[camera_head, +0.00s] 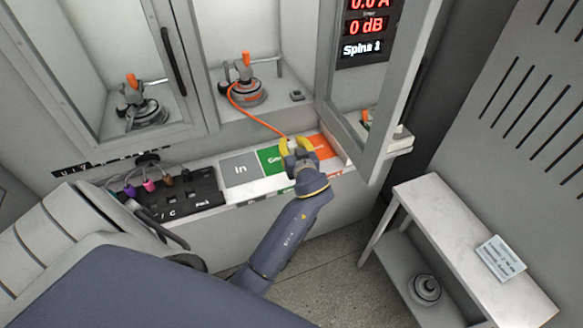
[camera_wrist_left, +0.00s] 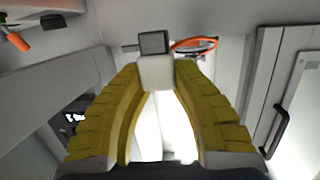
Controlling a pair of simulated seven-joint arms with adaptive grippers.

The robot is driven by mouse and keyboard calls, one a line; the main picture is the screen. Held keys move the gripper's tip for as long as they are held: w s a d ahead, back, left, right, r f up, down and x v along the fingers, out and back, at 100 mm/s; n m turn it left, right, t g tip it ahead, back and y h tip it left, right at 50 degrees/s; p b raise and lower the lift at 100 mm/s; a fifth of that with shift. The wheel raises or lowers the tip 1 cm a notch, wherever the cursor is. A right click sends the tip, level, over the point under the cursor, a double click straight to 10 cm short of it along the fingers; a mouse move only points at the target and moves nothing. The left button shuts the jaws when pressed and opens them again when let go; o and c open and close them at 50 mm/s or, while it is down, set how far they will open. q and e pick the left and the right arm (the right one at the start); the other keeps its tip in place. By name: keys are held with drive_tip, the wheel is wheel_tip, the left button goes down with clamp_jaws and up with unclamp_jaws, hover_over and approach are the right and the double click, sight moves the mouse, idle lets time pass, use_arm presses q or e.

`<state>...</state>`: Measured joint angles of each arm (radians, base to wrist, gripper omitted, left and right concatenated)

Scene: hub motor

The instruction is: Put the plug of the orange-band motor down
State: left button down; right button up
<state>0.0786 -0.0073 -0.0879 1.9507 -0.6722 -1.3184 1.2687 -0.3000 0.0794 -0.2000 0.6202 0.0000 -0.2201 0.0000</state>
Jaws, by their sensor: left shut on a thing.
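The orange-band motor (camera_head: 248,92) sits in the middle bay, with an orange lever standing up on its fixture. Its orange cable (camera_head: 240,110) curves down from it to my left gripper (camera_head: 297,146). The gripper's yellow fingers are over the labelled ledge (camera_head: 215,172), near the border of its green and orange fields. In the left wrist view the fingers are shut on the plug (camera_wrist_left: 156,72), a white block with a grey end, at their tips. The orange cable (camera_wrist_left: 195,45) loops beside it there. In the head view the fingers mostly hide the plug. I cannot tell whether it touches the ledge.
The grey "In" field (camera_head: 240,169) is clear. A black socket panel (camera_head: 180,190) with coloured plugs lies left of it. Another motor (camera_head: 146,115) stands in the left bay. An open door (camera_head: 385,100) stands close to the right. A white side table (camera_head: 465,235) holds a card.

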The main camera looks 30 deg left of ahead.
use_arm(q)
drive_tip(key=shift+f, duration=5.55)
drive_tip(key=shift+f, duration=0.15)
drive_tip(key=c, duration=1.1)
unclamp_jaws()
